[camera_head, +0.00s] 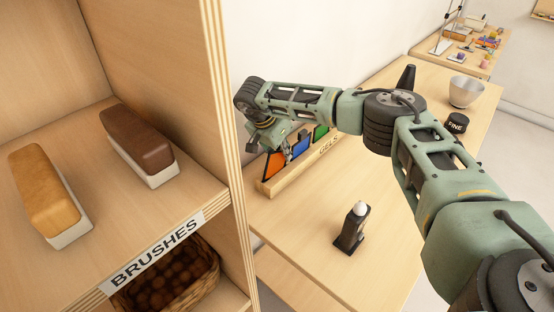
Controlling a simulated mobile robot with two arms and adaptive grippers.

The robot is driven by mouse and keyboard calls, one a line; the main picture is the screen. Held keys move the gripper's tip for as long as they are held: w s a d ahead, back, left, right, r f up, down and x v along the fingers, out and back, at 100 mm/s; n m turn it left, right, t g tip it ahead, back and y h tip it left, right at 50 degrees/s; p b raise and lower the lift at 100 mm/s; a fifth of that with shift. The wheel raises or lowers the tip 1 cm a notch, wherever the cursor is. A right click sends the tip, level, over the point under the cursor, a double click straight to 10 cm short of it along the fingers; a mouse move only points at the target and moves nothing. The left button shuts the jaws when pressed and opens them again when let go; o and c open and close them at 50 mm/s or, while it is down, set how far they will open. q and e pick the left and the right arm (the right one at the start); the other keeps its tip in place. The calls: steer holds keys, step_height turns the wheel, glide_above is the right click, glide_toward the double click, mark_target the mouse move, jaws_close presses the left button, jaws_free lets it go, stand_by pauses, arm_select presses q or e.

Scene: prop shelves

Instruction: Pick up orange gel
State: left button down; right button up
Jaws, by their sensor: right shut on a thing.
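My right gripper (284,152) reaches down over the left end of the rack, just beside the shelf post. It is shut on the orange gel at its upper part; the fingertips are small and partly hidden by the wrist. The gel's lower edge is still at the rack. A blue gel (301,146) and a green gel (321,132) stand farther along the rack. My left gripper is not in view.
The shelf post (231,150) is close left. Two brushes (138,140) (48,190) lie on the shelf.

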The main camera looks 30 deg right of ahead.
steer(key=shift+r, duration=0.1)
jaws_close()
steer(key=shift+r+p, duration=0.45)
step_height(320, 180, up, 4)
steer(key=p, duration=0.2)
steer(key=shift+w+f+p, duration=0.1)
steer(key=shift+p, duration=0.3)
steer(key=s+d+r+p, duration=0.6)
steer(key=s+d+p, duration=0.2)
steer(key=p, duration=0.1)
steer(key=shift+s, duration=0.4)
steer(key=shift+a, duration=0.1)
